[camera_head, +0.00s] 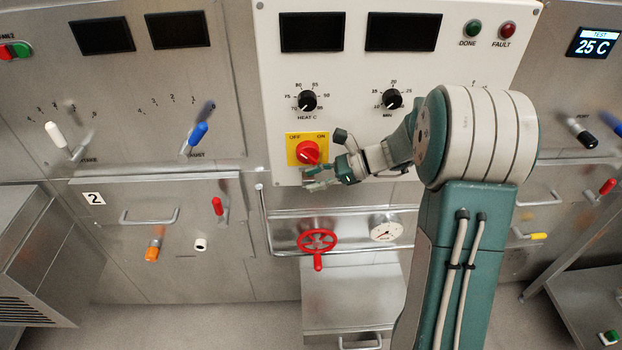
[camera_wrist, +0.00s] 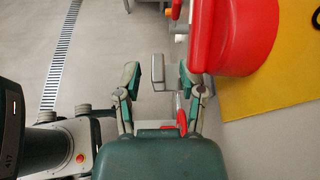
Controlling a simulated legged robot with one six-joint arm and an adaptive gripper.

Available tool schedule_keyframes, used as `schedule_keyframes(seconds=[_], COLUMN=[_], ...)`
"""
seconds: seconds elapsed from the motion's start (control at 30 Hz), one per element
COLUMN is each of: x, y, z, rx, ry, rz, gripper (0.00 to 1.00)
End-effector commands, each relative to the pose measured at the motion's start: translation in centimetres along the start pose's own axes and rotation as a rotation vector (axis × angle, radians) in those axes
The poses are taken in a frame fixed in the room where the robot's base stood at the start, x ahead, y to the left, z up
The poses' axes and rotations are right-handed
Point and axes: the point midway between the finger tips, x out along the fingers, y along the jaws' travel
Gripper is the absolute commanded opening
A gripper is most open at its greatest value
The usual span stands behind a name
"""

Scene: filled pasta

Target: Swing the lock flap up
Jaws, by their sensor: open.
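My gripper (camera_head: 318,177) is at the red rotary switch (camera_head: 307,152) on its yellow OFF/ON plate (camera_head: 292,143), at the lower left of the white panel. In the wrist view my gripper (camera_wrist: 159,78) is open, its two fingers apart. A small pale grey plate (camera_wrist: 157,70) shows between the fingertips; I cannot tell whether it is the lock flap or how far off it is. The red switch body (camera_wrist: 238,35) and yellow plate (camera_wrist: 275,85) are close beside the right finger. No lock flap can be made out for certain in the head view, where my gripper covers the switch's lower edge.
Below is a red handwheel (camera_head: 318,240) beside a round gauge (camera_head: 386,230). A HEAT knob (camera_head: 307,101) is above the switch. A vertical rail (camera_head: 265,220) and a red-tipped lever (camera_head: 217,206) lie left. Open floor (camera_wrist: 110,40) shows left of the panel in the wrist view.

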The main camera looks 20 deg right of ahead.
Motion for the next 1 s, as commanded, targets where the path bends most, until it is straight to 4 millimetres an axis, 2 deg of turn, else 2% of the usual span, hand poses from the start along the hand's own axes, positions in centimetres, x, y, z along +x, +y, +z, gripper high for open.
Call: schedule_keyframes(seconds=[0.3, 0.5, 0.7, 1.0], x=[-6.5, -9.8, -11.0, -11.0], y=[-0.1, -0.2, -0.1, -0.1], z=[-0.1, -0.2, -0.1, -0.1], rx=[0.001, 0.002, 0.002, 0.002], ry=[0.000, 0.001, 0.000, 0.000], rz=[-0.006, -0.003, -0.001, 0.000], gripper=[0.51, 0.51, 0.51, 0.51])
